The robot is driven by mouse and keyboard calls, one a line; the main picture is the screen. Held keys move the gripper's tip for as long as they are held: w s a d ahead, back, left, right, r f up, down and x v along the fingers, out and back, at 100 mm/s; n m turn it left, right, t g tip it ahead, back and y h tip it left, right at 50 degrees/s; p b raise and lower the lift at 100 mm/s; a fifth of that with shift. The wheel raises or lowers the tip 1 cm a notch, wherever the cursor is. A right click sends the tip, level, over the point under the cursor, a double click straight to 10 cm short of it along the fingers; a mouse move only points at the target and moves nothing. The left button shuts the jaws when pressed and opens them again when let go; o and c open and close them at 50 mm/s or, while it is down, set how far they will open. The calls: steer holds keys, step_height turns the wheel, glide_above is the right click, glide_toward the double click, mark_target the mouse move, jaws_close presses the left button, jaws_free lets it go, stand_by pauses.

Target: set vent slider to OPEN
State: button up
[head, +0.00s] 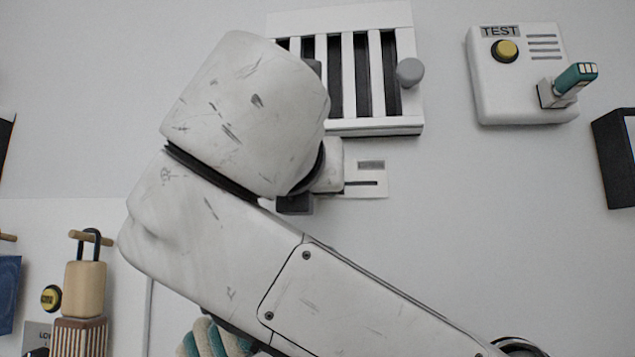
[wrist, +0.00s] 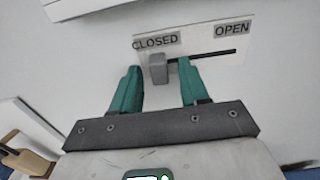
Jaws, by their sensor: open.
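The vent slider's grey knob (wrist: 158,68) sits at the left end of its dark slot (wrist: 215,56), below the CLOSED label (wrist: 156,41) in the wrist view. The OPEN label (wrist: 233,29) is at the right end. My gripper (wrist: 158,78) has two green fingers, open, one on each side of the knob and a little below it in the picture. Whether a finger touches the knob I cannot tell. In the head view my arm covers the knob and the fingers; only the right part of the slider plate (head: 372,192) shows.
A white slatted vent (head: 375,127) with a round grey knob (head: 410,72) is above the slider. A TEST box (head: 490,95) with a yellow button and a teal-handled lever is at upper right. The wall right of the slider plate is clear.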

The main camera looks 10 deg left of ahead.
steer(key=shift+c, duration=0.3)
jaws_close()
stand_by(0.3)
